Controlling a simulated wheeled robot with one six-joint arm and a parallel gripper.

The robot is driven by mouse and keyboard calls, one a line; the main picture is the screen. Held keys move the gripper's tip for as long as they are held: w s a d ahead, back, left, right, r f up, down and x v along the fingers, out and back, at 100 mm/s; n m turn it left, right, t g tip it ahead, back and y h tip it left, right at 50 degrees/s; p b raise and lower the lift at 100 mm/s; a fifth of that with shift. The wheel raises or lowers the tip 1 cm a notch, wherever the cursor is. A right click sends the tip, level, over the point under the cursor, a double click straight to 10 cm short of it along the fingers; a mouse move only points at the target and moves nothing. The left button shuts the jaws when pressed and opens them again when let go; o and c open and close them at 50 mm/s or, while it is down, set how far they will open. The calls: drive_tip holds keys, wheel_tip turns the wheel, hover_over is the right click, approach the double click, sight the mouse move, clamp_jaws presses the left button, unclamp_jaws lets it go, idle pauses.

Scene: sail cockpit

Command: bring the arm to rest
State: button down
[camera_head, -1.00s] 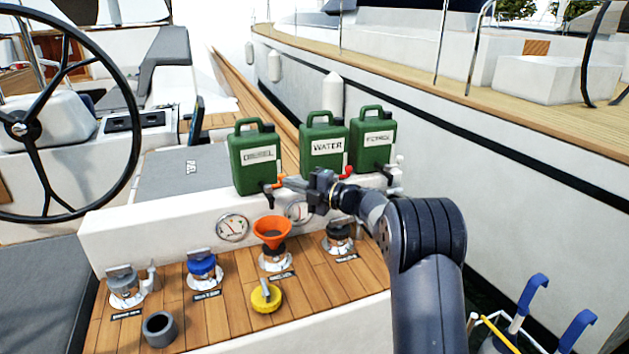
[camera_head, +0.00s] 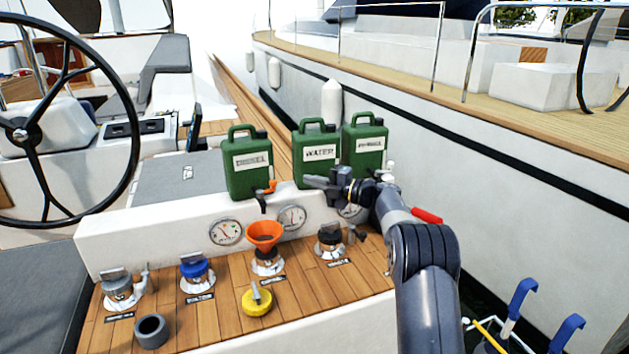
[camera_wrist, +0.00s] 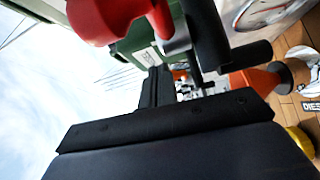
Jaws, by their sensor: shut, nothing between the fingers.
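My gripper (camera_head: 318,184) is shut and empty, in front of the water can (camera_head: 316,155) in the head view. My arm (camera_head: 428,260) reaches up from the lower right and bends left at the wrist. In the wrist view my gripper's fingers (camera_wrist: 158,88) point away from the camera. A large red tap handle (camera_wrist: 108,18) shows close by at the upper left of that view, with a green can behind it. I cannot tell whether the gripper touches the can or tap.
The diesel can (camera_head: 247,165) and petrol can (camera_head: 366,145) flank the water can on the white ledge. Below, an orange funnel (camera_head: 264,234) stands in a deck filler. A yellow cap (camera_head: 257,302) and a grey ring (camera_head: 152,331) lie on the wooden deck. A steering wheel (camera_head: 22,134) stands left.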

drive_tip(key=shift+w+d, duration=0.1)
drive_tip(key=shift+d, duration=0.05)
idle(0.3)
drive_tip(key=s+a, duration=0.7)
drive_tip(key=shift+b, duration=0.4)
drive_tip(key=shift+w+d+r, duration=0.1)
drive_tip(key=shift+w, duration=0.05)
